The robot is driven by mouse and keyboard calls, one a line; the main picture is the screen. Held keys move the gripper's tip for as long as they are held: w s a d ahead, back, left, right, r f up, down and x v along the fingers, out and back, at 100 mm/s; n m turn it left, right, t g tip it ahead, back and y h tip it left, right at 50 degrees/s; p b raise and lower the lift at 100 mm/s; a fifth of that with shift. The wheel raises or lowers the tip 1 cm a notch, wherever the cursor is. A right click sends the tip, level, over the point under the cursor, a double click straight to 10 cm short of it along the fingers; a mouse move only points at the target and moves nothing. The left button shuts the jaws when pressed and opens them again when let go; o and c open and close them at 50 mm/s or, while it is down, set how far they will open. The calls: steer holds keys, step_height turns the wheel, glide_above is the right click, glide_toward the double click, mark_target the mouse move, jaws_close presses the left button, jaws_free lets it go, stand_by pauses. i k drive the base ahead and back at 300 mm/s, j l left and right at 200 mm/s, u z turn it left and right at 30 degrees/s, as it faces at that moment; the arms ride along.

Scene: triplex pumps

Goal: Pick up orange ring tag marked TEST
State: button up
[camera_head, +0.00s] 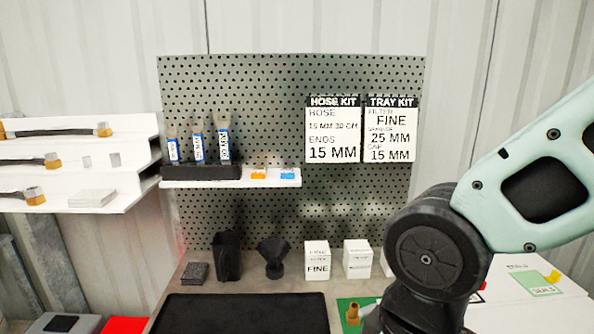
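A small orange tag (259,174) lies on the narrow white shelf (272,183) on the pegboard, to the right of the black holder. Its marking is too small to read, and I cannot make out a ring shape. A similar blue tag (288,174) lies just right of it. My arm comes in from the right, well apart from the shelf, with its black joint over the bench's right part. My gripper is not in view; the arm runs out of the bottom of the picture.
A black holder (200,173) with several blue-labelled tools stands left of the tags. Below are a black funnel (274,256), a white FINE box (317,260) and a black tray (240,314). White shelves with hoses (60,132) stand at left. The space before the tags looks clear.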

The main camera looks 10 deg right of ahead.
mark_target(258, 173)
steer(key=j+z, duration=0.2)
steer(key=z, duration=0.25)
steer(key=j+z, duration=0.2)
steer(key=z, duration=0.3)
steer(key=j+z, duration=0.2)
steer(key=z, duration=0.25)
steer(key=k+j, duration=0.1)
steer(key=j, duration=0.35)
steer(key=k+j, duration=0.15)
steer(key=j, duration=0.3)
steer(key=k+j, duration=0.1)
steer(key=j, duration=0.3)
steer(key=k+j, duration=0.1)
steer(key=j, duration=0.35)
steer(key=k+j, duration=0.1)
steer(key=j, duration=0.35)
steer(key=k+j, duration=0.15)
steer(key=j, duration=0.3)
steer(key=k+j, duration=0.1)
steer(key=j, duration=0.35)
steer(key=k+j, duration=0.1)
steer(key=j, duration=0.3)
